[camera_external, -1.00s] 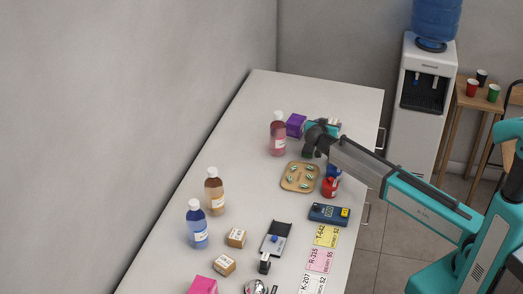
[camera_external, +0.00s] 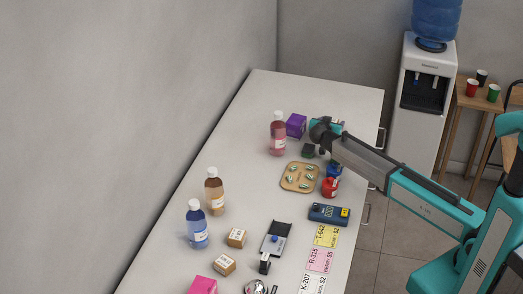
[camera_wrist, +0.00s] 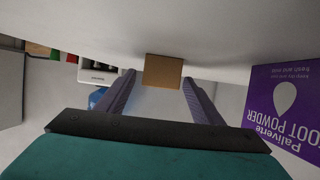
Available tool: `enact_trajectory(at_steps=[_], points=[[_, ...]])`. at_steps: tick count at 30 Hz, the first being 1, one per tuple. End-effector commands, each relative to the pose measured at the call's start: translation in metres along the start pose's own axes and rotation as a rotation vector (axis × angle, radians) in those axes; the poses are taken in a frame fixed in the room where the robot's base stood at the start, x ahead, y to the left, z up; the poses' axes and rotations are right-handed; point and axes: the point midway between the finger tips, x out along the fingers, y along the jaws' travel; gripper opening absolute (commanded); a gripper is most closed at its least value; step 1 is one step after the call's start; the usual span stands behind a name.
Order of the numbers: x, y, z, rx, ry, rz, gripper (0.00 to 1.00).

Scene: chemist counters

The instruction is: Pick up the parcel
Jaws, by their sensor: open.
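A plain brown box, the likely parcel (camera_wrist: 163,71), sits on the counter in the wrist view, straight ahead of my gripper (camera_wrist: 158,84). The two fingers are spread, one toward each side of the box. The right fingertip looks closer to the box than the left. I cannot tell whether the box is between the tips or just beyond them. In the external view my gripper (camera_external: 325,127) is low over the far part of the counter, right of the purple box (camera_external: 296,125). The brown box is not clearly visible there and seems hidden by my wrist.
The purple foot powder box also shows close by in the wrist view (camera_wrist: 285,112). A pink bottle (camera_external: 278,134), a blister tray (camera_external: 300,177) and a red bottle (camera_external: 330,187) stand near my arm. Small labelled cartons (camera_external: 236,237) are nearer the camera. The far counter end is clear.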

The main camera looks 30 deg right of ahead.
Motion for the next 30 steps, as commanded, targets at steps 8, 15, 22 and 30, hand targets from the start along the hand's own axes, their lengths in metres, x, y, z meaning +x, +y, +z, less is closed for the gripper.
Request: enact_trajectory(at_steps=[8,15,22,30], points=[[0.0103,0.0004,0.0001,0.000,0.000,0.001,0.61],[0.0100,0.0003,0.0003,0.000,0.000,0.000,0.61],[0.0099,0.0003,0.0003,0.000,0.000,0.000,0.54],[0.0098,0.0003,0.0000,0.000,0.000,0.000,0.15]])
